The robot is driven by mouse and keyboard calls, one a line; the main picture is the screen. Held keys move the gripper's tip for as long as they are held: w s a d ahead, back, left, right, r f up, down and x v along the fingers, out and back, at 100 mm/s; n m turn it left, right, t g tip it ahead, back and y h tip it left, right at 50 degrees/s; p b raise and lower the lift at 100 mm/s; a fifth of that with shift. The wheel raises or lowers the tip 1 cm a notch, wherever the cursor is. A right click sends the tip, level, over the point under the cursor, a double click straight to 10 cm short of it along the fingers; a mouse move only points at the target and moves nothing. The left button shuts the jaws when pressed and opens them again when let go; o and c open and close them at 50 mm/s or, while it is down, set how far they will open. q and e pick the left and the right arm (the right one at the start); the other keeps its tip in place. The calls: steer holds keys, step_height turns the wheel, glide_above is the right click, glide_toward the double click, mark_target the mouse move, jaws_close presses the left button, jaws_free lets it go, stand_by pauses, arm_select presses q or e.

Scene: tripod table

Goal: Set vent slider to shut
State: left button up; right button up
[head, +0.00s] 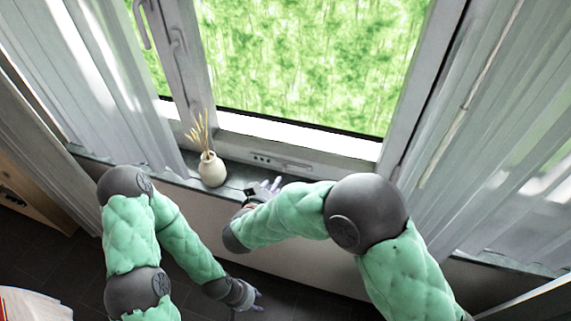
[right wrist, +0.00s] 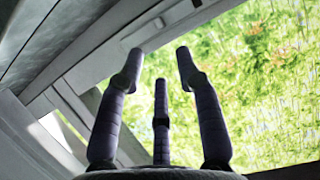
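The vent slider (head: 283,163) is a narrow light strip with small dark marks at its left, on the lower window frame in the head view. A strip with small marks, which looks like the vent (right wrist: 158,22), also shows at the top of the right wrist view. Its exact setting is too small to tell. My right gripper (head: 272,187) is just below the vent, over the sill; in the right wrist view its purple fingers (right wrist: 158,68) are spread, empty and apart from the strip. My left gripper (head: 250,295) hangs low in front of the wall, its fingers too small to read.
A white vase (head: 211,169) with dried stalks stands on the dark sill (head: 236,178), left of my right gripper. Curtains (head: 500,110) hang on both sides. A window handle (head: 179,48) is at upper left. The sill to the right is partly hidden by my right arm.

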mark_target(284, 170)
steer(key=b+x, duration=0.3)
steer(key=x, duration=0.6)
steer(key=shift+f, duration=0.15)
steer(key=shift+w+d, duration=0.15)
steer(key=shift+w, duration=0.35)
jaws_close()
